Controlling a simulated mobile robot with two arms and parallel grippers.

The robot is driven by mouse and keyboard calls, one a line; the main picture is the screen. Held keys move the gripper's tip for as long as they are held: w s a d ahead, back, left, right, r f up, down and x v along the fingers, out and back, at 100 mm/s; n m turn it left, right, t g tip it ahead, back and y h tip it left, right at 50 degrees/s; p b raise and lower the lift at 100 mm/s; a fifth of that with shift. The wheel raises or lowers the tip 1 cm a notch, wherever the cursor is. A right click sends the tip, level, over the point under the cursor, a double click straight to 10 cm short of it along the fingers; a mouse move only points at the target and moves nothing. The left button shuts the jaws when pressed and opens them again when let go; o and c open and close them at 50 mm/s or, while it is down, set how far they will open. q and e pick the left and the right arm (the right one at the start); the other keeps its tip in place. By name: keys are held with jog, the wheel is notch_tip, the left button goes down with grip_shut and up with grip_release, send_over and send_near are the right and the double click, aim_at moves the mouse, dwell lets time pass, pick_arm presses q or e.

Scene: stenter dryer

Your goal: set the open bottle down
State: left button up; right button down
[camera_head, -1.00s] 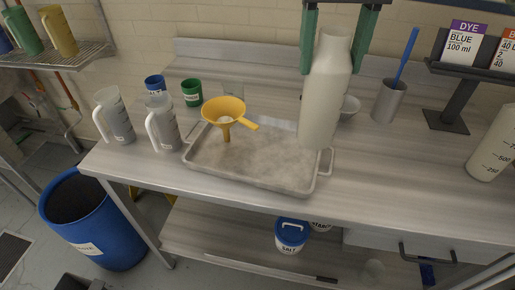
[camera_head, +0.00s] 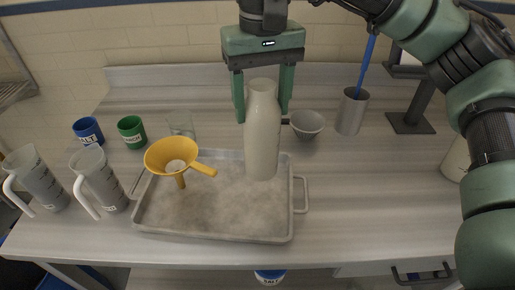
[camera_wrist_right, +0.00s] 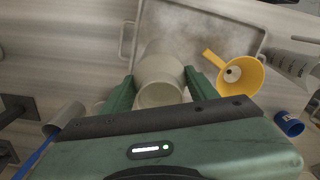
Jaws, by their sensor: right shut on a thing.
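The open bottle (camera_head: 263,140) is cream-white and upright, with no cap on its mouth. My right gripper (camera_head: 263,112) is shut on it, one green finger on each side of its upper part. The bottle shows in front of the right half of the metal tray (camera_head: 215,235); I cannot tell whether its base touches the tray. In the right wrist view the bottle's round mouth (camera_wrist_right: 160,95) sits between the fingers (camera_wrist_right: 161,92), with the tray beyond it. My left gripper is not in view.
A yellow funnel (camera_head: 172,155) stands at the tray's left. Two clear jugs (camera_head: 98,178), a blue cup (camera_head: 88,131) and a green cup (camera_head: 131,131) are left of it. A bowl (camera_head: 307,124) and a steel holder (camera_head: 351,112) stand behind right.

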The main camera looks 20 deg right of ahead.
aim_at(261, 145)
jog(key=f, duration=0.5)
jog(key=shift+w, duration=0.2)
jog(key=shift+s+f, duration=0.1)
jog(key=shift+f, duration=0.3)
notch_tip(261, 145, down, 3)
jog(key=shift+f+p, duration=0.2)
jog(key=shift+p, duration=0.3)
jog(key=shift+f, duration=0.3)
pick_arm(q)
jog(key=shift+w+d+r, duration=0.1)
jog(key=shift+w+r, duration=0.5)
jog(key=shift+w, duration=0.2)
pick_arm(e)
jog(key=shift+f+b, duration=0.2)
jog(key=shift+b, duration=0.1)
jog(key=shift+c, duration=2.2)
grip_release()
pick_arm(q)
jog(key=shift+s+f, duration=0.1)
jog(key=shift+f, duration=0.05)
pick_arm(e)
jog(key=shift+r, duration=0.2)
